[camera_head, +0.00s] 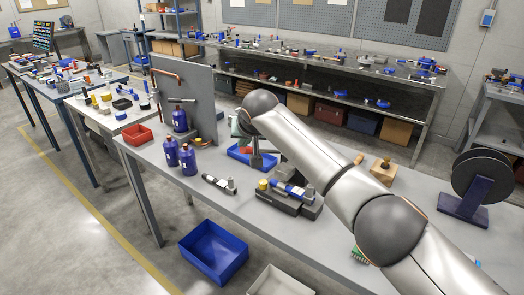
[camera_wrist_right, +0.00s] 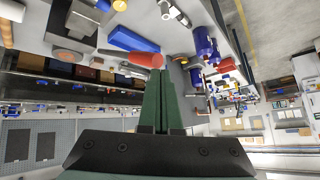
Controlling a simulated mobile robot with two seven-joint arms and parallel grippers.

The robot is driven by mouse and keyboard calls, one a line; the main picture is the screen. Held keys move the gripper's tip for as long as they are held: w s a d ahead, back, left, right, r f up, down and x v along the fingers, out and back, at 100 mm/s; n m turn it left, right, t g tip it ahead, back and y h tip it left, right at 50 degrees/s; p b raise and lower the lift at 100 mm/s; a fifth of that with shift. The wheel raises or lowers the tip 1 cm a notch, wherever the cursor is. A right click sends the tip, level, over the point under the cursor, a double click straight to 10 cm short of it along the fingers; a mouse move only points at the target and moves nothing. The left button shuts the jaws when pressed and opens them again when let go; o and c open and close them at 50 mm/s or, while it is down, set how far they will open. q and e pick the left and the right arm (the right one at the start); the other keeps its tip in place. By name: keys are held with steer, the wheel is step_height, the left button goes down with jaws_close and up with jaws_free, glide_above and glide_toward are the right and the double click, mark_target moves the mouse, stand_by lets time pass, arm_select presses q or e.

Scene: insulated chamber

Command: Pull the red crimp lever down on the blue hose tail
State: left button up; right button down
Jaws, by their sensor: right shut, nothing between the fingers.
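My right gripper (camera_wrist_right: 160,73) is shut and empty, its green fingers together in the right wrist view. A red handle (camera_wrist_right: 144,60), likely the crimp lever, shows right by the fingertips; I cannot tell whether they touch. A blue block-like part (camera_wrist_right: 131,39) lies beyond it. In the head view a blue cylindrical piece (camera_head: 292,190), likely the hose tail, lies on a dark fixture (camera_head: 277,203) on the bench. My right forearm (camera_head: 300,145) reaches over the bench and hides much of the area behind the fixture. My left gripper is not in view.
Blue bottles (camera_head: 188,160), a red bin (camera_head: 137,135) and a grey upright panel (camera_head: 188,95) stand at the left of the bench. A black reel (camera_head: 481,178) stands at the right.

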steer(key=shift+f, duration=0.25)
